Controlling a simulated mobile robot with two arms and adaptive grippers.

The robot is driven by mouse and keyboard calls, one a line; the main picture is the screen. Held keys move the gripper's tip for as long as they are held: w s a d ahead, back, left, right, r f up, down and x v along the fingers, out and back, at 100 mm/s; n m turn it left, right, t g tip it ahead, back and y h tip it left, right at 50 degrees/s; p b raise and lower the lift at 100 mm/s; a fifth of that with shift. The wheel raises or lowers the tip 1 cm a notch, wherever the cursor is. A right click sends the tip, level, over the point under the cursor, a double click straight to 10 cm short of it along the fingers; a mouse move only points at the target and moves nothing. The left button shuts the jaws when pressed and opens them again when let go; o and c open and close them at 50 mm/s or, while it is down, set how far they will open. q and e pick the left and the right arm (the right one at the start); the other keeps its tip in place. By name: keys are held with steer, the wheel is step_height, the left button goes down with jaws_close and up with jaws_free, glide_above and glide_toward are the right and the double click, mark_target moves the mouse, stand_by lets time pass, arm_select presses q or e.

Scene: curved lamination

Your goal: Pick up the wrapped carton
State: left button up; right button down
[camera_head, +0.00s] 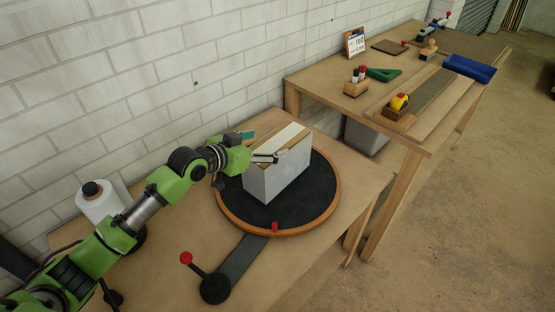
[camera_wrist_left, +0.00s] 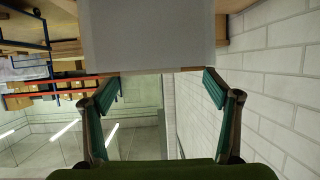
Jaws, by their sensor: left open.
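The wrapped carton (camera_head: 272,181) is a grey-white box with a brown top and a pale strip along it. It stands upright on the black round turntable (camera_head: 233,207) with an orange-brown rim. My left gripper (camera_head: 262,146) is open at the left end of the carton, near its top edge. One finger overlaps the carton's upper corner in the picture; contact cannot be told. In the left wrist view the carton's plain grey face (camera_wrist_left: 150,35) fills the top middle, and the two teal-padded fingers (camera_wrist_left: 160,88) are spread apart with nothing held between them. My right gripper is out of view.
A white film roll (camera_head: 99,204) stands on the bench at left. A red-knobbed lever (camera_head: 187,259) is at the turntable's front. A brick wall (camera_head: 120,90) runs behind. Another table (camera_head: 335,100) at right holds a blue tray (camera_head: 469,68) and tools. Bare bench lies front right.

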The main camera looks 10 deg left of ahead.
mark_target(277, 141)
arm_select(q)
steer(key=p+x, duration=0.1)
steer(key=x, duration=0.4)
steer(key=shift+w+d+f, duration=0.15)
steer(key=shift+d+f, duration=0.1)
steer(key=shift+d, duration=0.05)
steer(key=c, duration=2.2)
steer(key=shift+r, duration=0.2)
